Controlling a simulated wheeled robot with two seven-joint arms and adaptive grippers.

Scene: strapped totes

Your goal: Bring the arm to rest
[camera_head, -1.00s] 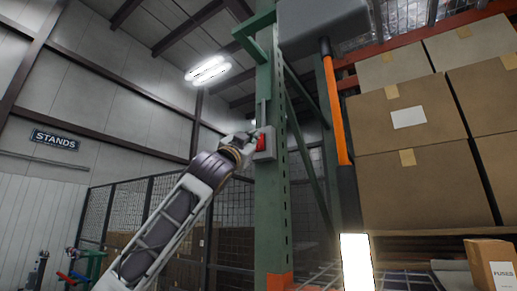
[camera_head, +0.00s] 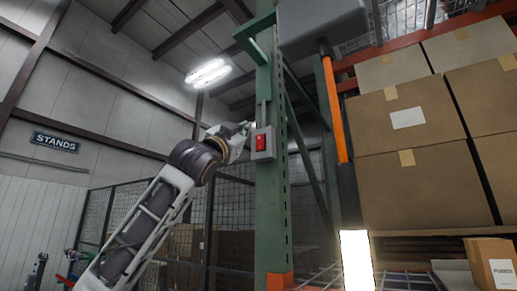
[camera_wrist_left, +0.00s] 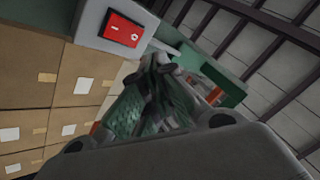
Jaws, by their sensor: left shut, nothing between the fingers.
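My left arm comes in from the left in the head view. Its gripper (camera_head: 246,128) is shut and empty, just left of the grey switch box (camera_head: 263,144) and apart from its red rocker switch (camera_head: 260,142). The box is fixed to a green rack post (camera_head: 270,200). In the left wrist view, the red switch (camera_wrist_left: 123,30) on its grey box shows at the upper left, clear of the fingers (camera_wrist_left: 160,65). My right gripper is in neither view.
Stacked cardboard boxes (camera_head: 410,115) fill the rack at the right, with a small carton (camera_head: 490,262) below. An orange and black upright (camera_head: 335,110) hangs beside the post. A dark mesh fence (camera_head: 120,215) stands behind my arm. The space left of the arm looks open.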

